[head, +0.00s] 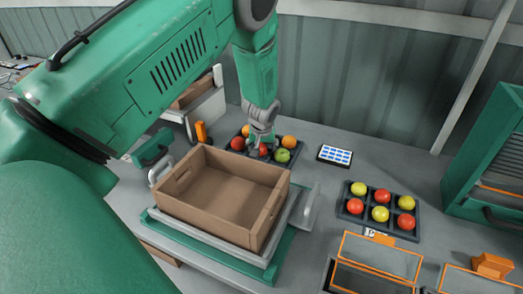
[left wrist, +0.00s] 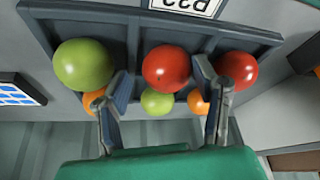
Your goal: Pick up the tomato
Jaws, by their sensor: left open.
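A tray (left wrist: 62,32) holds several red, green and orange tomatoes in two rows; it also shows in the head view (head: 303,151). My left gripper (head: 262,143) reaches down over the middle of this tray. In the left wrist view my left gripper (left wrist: 163,82) is open, its fingers to either side of the middle red tomato (left wrist: 167,67), with no clear grip on it. A green tomato (left wrist: 83,65) lies left and another red tomato (left wrist: 237,69) right. A smaller-looking green tomato (left wrist: 157,102) shows between the fingers, partly hidden. My right gripper is not in view.
An empty brown box (head: 215,200) on a scale-like stand is close in front of the tray. A second tray (head: 348,215) of red and yellow tomatoes stands right. A tablet (head: 335,155) lies between. Orange-edged bins (head: 380,258) and a green cabinet (head: 490,165) are at right.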

